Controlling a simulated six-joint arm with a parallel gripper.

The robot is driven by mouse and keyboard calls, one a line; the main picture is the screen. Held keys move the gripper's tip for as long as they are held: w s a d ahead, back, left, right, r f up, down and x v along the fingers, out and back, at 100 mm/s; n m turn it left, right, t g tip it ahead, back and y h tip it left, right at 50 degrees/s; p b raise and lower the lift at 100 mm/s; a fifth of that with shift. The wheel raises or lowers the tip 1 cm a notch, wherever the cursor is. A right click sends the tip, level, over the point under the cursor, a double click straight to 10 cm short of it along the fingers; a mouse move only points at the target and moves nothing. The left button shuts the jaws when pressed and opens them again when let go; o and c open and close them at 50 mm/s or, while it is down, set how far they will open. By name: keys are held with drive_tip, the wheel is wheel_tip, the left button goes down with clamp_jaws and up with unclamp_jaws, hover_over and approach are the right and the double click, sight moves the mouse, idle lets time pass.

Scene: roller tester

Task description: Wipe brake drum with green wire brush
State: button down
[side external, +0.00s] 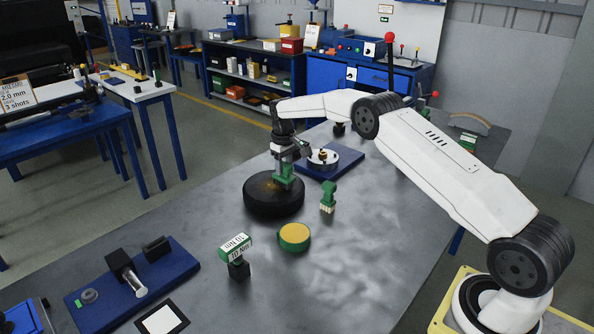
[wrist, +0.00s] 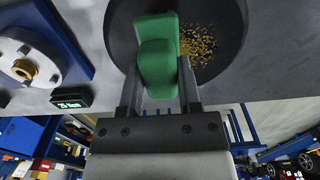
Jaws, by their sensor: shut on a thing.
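The brake drum (side external: 262,208) is a low black disc on the grey table. It also fills the top of the wrist view (wrist: 235,22), with rusty yellow specks on its face. My gripper (side external: 283,168) is above the drum and shut on a green brush (side external: 284,183), which points down at the drum face. In the wrist view the green brush (wrist: 155,58) sits between the two fingers and covers part of the drum. Its lower end is hidden, so I cannot tell whether it touches. A second green brush (side external: 328,193) with pale bristles stands on the table right of the drum.
A blue tray (side external: 92,317) with parts lies front left. The table's right front is clear.

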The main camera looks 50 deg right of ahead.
drive_tip(key=shift+w, duration=1.1)
drive_tip(key=shift+w, duration=0.25)
idle(0.3)
drive_tip(key=shift+f, duration=0.3)
idle(0.5)
drive_tip(key=shift+s, duration=0.5)
drive_tip(key=shift+s, duration=0.35)
drive_tip(key=shift+f, duration=0.1)
drive_tip(key=shift+s, duration=0.1)
drive_tip(key=shift+s, duration=0.7)
